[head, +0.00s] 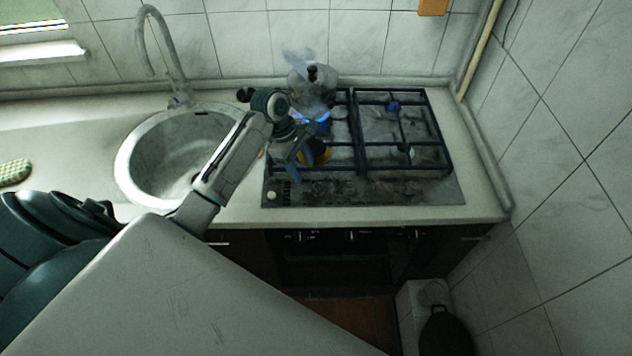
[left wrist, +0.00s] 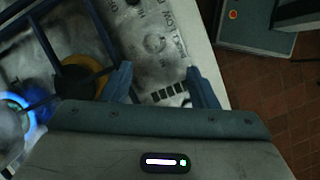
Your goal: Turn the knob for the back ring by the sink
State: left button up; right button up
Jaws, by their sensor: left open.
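The hob (head: 455,190) has a front panel with several knobs (head: 320,188), small and dim in the head view. A pale round knob (head: 272,195) is at the panel's left end. The back ring by the sink shows a blue flame (head: 318,118) beside the kettle (head: 312,76). My left gripper (head: 292,165) is open over the hob's front left. In the left wrist view its fingers (left wrist: 158,76) stand apart with nothing between them. Beyond them is the panel with a faint round knob (left wrist: 155,43) and printed lettering. My right gripper is not in view.
The round sink (head: 130,165) and tap (head: 165,50) are left of the hob. Black grates (head: 400,170) stand above the rings, and a brass-coloured burner (left wrist: 85,72) is close to one finger. A blue flame (left wrist: 18,108) burns at the left wrist view's left edge.

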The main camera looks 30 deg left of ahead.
aim_at(316, 184)
pick_arm(q)
jog(key=shift+n, duration=0.6)
jog(key=p+x, duration=0.1)
jog(key=x, duration=0.1)
jog(key=p+x, duration=0.1)
jog(key=x, duration=0.2)
jog(key=w+x, duration=0.1)
jog(key=x, duration=0.1)
jog(key=shift+w+d+f+p, duration=0.1)
jog(key=shift+d+f+p, duration=0.1)
jog(key=shift+d+p, duration=0.15)
jog(key=shift+d+f, duration=0.15)
jog(key=shift+f, duration=0.55)
jog(key=c, duration=1)
